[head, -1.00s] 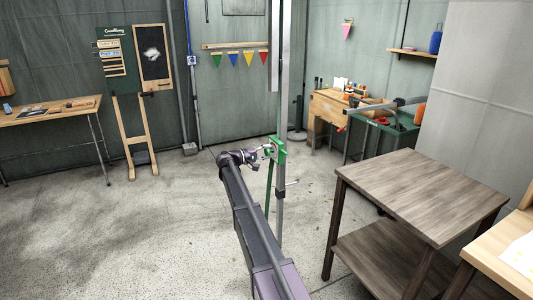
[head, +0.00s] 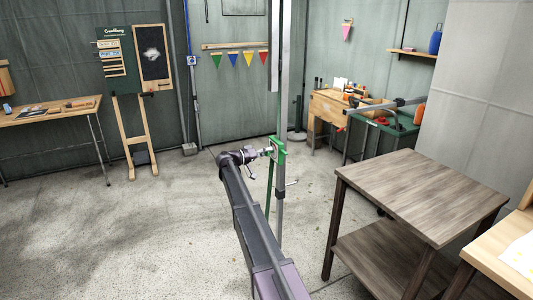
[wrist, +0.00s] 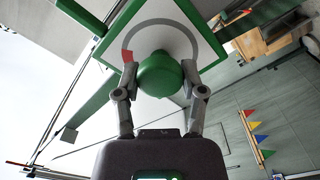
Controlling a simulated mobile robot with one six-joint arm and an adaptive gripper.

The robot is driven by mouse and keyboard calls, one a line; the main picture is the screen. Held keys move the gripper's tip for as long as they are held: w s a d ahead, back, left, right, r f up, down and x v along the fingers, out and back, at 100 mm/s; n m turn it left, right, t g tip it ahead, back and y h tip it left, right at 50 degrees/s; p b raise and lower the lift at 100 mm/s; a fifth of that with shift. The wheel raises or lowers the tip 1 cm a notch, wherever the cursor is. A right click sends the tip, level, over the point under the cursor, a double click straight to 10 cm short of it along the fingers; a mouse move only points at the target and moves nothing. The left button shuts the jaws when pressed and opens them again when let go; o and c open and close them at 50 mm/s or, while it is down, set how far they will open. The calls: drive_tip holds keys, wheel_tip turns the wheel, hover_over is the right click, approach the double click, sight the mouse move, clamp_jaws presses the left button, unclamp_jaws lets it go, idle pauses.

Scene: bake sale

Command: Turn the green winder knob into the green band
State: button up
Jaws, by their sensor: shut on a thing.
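The green winder knob (wrist: 160,75) is round and sits in front of a white dial plate with a green border (wrist: 192,15). My gripper (wrist: 159,76) is shut on the knob, one finger on each side. A grey arc (wrist: 160,22) runs around the knob on the plate, with a red section (wrist: 127,57) at its left end. No green band shows on the visible arc; the knob and fingers hide part of the plate. In the head view my gripper (head: 266,152) reaches the green-framed winder plate (head: 280,149) on the upright pole.
A brown wooden table (head: 425,195) stands to the right. An easel with a sign (head: 134,130) and a wall of pennants (head: 248,59) are behind. Floor to the left is clear.

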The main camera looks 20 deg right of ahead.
drive_tip(key=shift+d, duration=0.15)
drive_tip(key=o, duration=1.2)
drive_tip(key=shift+c, duration=0.2)
drive_tip(key=a, duration=1.2)
drive_tip(key=shift+s, duration=0.2)
